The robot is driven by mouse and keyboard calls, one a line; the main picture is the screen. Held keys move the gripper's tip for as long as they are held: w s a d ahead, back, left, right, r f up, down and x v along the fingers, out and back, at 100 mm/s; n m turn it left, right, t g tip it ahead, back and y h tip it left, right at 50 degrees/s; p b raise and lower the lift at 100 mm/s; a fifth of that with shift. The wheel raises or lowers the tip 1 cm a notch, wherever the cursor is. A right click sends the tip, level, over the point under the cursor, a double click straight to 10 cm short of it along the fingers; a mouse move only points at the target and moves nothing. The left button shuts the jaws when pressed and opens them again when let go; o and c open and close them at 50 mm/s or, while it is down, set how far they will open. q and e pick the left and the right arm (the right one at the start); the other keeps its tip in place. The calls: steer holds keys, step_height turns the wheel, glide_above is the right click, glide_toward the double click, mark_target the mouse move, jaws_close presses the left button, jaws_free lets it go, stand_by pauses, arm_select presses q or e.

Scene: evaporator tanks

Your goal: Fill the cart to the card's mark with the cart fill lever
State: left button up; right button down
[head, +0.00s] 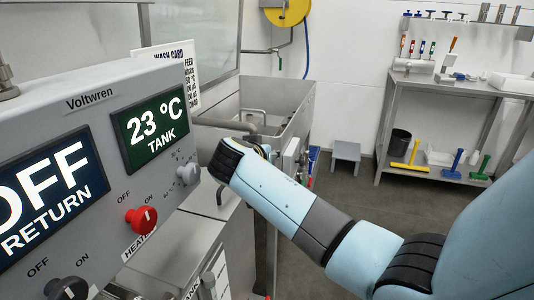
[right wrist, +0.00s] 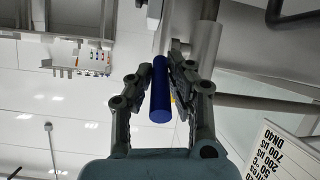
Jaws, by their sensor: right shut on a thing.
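My right gripper (right wrist: 162,75) is shut on a blue cylindrical lever handle (right wrist: 160,103), with a finger on each side of it. The pictures do not label this lever. In the head view my right arm reaches in from the right; its wrist hides the fingers and the handle. A wash card (head: 172,68) stands behind the panel, partly covered by it, and its fill mark cannot be read. A printed card (right wrist: 285,152) is cut off in the right wrist view. An open steel tank (head: 300,92) lies beyond my wrist; I cannot tell whether it is the cart.
A grey Voltwren panel (head: 98,98) fills the left, reading "OFF RETURN" and "23 °C TANK". It has a red heater knob (head: 141,219) and a dark knob (head: 67,289). A steel bench (head: 445,84) with tools stands at right, and a grey stool (head: 346,152) stands on open floor.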

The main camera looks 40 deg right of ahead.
steer(key=c, duration=1.4)
jaws_free()
steer(key=shift+r, duration=0.15)
steer(key=shift+o, duration=0.8)
steer(key=shift+w, duration=0.1)
steer(key=shift+a, duration=0.1)
steer(key=v, duration=0.7)
steer(key=shift+a, duration=0.1)
